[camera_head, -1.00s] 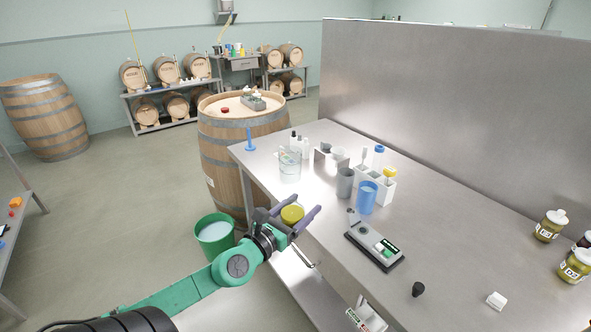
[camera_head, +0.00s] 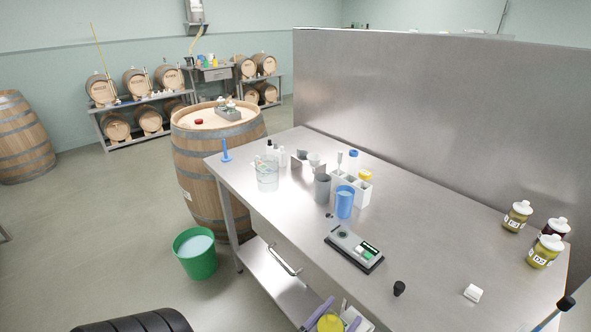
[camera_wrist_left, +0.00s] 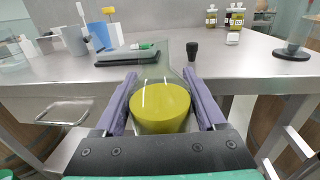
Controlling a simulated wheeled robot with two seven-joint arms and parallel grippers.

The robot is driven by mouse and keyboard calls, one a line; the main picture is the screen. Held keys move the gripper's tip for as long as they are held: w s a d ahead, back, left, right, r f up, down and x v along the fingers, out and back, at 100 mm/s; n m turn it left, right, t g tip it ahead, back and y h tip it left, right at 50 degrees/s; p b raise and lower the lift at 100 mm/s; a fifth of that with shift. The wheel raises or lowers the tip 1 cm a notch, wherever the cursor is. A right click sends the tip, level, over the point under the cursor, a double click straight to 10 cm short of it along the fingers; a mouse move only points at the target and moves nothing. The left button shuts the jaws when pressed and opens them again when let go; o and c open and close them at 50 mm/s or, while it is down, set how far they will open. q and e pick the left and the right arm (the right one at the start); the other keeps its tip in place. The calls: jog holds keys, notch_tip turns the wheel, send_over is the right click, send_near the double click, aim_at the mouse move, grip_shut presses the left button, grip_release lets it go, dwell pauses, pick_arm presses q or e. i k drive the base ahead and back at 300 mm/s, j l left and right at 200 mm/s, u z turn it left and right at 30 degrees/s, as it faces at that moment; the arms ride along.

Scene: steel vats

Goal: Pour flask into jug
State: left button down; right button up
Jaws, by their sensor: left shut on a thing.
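My left gripper (camera_head: 332,318) is at the bottom edge of the head view, in front of the steel table's near edge. Its purple fingers are shut on a clear flask with yellow contents (camera_head: 330,323). In the wrist view the flask (camera_wrist_left: 160,106) sits between the fingers of the left gripper (camera_wrist_left: 162,100); its clear upper part narrows away from me. A clear vessel (camera_head: 267,174), which may be the jug, stands at the table's far left end. A blue cup (camera_head: 344,203) and a grey cup (camera_head: 322,188) stand nearer. My right gripper is not in view.
A scale-like device (camera_head: 354,249), a black stopper (camera_head: 399,288) and a white block (camera_head: 473,292) lie on the table (camera_head: 440,220). Labelled jars (camera_head: 517,216) stand at right. A white rack (camera_head: 351,186) is behind the cups. A green bucket (camera_head: 195,255) is on the floor.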

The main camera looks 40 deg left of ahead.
aim_at(265, 172)
jog(key=k+j+z, duration=0.1)
jog(key=j+z, duration=0.15)
jog(key=j, duration=0.15)
jog(key=k+j+z, duration=0.25)
jog(key=j, duration=0.15)
jog(key=k+j+z, duration=0.1)
jog(key=j+z, duration=0.2)
jog(key=j, duration=0.15)
